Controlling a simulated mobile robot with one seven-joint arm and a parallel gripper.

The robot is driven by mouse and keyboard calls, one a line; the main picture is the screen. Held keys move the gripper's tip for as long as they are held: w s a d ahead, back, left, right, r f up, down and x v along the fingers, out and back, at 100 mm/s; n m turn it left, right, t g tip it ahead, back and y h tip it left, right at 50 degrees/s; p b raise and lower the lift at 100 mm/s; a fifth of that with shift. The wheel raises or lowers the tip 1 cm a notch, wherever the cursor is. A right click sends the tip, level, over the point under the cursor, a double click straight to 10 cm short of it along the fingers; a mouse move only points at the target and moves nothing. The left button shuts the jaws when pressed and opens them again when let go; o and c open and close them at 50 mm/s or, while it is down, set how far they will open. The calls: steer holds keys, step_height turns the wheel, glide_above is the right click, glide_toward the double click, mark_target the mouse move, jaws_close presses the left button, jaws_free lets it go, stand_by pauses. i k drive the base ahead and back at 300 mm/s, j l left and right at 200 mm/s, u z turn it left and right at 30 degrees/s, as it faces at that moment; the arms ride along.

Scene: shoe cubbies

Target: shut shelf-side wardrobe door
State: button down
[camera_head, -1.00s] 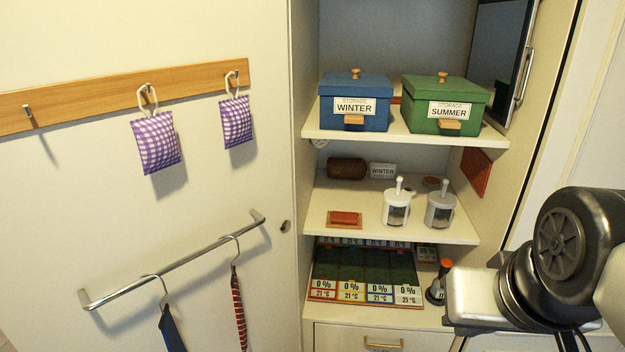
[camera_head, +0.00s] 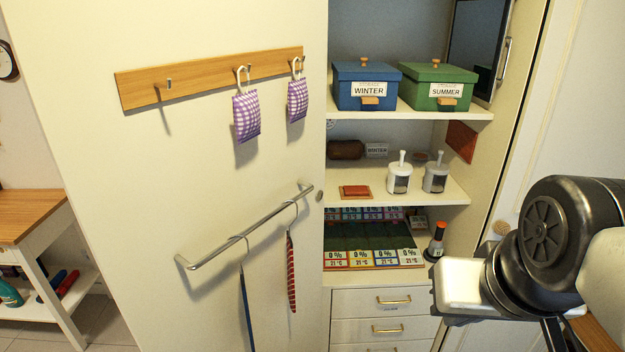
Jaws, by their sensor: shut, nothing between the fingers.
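The wardrobe door (camera_head: 130,190) on the left stands open, hinged beside the shelves. Its inner face carries a wooden hook rail (camera_head: 210,78) with two purple checked sachets (camera_head: 246,116), and a metal bar (camera_head: 250,226) with a blue tie (camera_head: 246,312) and a red striped tie (camera_head: 291,272). The open wardrobe shelves (camera_head: 435,190) are right of this door. My gripper (camera_head: 440,298) is at the lower right, in front of the wardrobe's right side and apart from the door. Its fingers are mostly hidden behind its pale housing.
Shelves hold a blue WINTER box (camera_head: 366,88), a green SUMMER box (camera_head: 437,88) and two white-lidded jars (camera_head: 399,178). Drawers (camera_head: 385,302) are below. A wooden table (camera_head: 35,220) stands left beyond the door's edge, with tiled floor (camera_head: 100,325) beside it.

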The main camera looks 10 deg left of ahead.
mark_target(131, 102)
steer(key=k+j+z, duration=0.15)
steer(key=j, duration=0.2)
steer(key=k+j+z, duration=0.1)
steer(key=j, duration=0.25)
steer(key=k+j+z, duration=0.3)
steer(key=j, duration=0.3)
steer(key=k+j+z, duration=0.1)
steer(key=j, duration=0.4)
steer(key=k+j+z, duration=0.15)
steer(key=j, duration=0.25)
steer(key=k+j+z, duration=0.15)
steer(key=j, duration=0.3)
steer(key=k+j+z, duration=0.15)
steer(key=k+j, duration=0.15)
steer(key=k+j+z, duration=0.1)
steer(key=j, duration=0.35)
steer(key=k+j, duration=0.1)
steer(key=j, duration=0.3)
steer(key=i+j+z, duration=0.3)
steer(key=i, duration=0.25)
steer(key=j, duration=0.1)
